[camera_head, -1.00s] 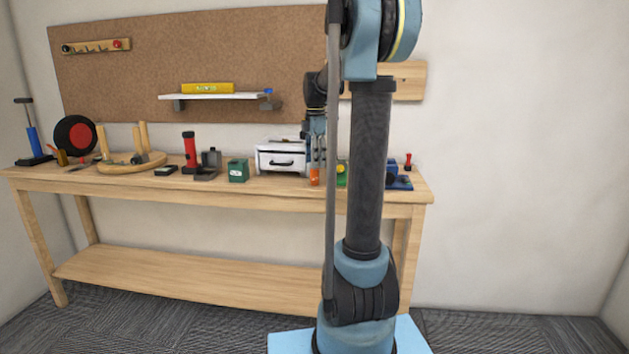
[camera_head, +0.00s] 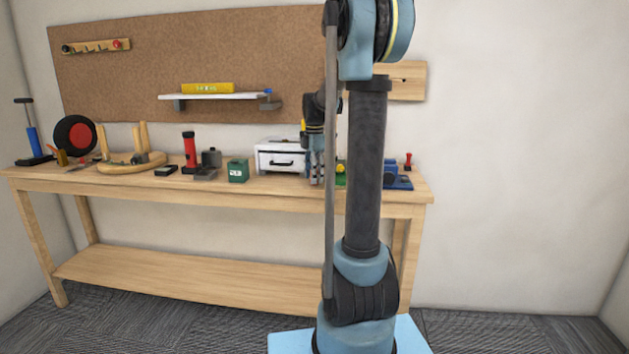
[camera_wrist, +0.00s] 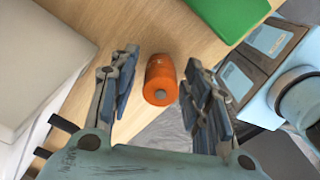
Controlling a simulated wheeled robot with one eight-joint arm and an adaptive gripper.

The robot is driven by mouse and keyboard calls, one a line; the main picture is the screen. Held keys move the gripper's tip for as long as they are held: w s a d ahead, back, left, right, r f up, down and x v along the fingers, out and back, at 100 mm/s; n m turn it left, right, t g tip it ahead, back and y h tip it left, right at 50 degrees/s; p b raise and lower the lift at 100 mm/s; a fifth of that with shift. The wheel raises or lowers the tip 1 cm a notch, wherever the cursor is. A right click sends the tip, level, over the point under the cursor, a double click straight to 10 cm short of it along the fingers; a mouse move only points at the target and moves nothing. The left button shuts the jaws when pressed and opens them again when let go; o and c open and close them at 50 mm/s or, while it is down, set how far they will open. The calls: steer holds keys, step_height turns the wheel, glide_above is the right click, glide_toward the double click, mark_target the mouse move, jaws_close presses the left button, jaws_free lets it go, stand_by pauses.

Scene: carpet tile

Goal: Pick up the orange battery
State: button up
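The orange battery (camera_wrist: 161,80) is a short cylinder with a metal tip, near the edge of the wooden bench in the wrist view. My gripper (camera_wrist: 162,66) is open, with one finger on each side of the battery and a visible gap on both sides. The fingers do not appear to touch it. In the head view my gripper (camera_head: 316,170) is low over the bench top, right beside the white drawer box, and the battery cannot be made out there.
The white drawer box (camera_head: 281,157) stands close left of my gripper. A green object (camera_wrist: 230,14) lies near the battery. A dark green box (camera_head: 238,170) and a red flashlight (camera_head: 189,150) stand further left. A blue object (camera_head: 398,180) is at the bench's right end.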

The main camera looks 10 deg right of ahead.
jaws_close()
steer(key=shift+r, duration=0.1)
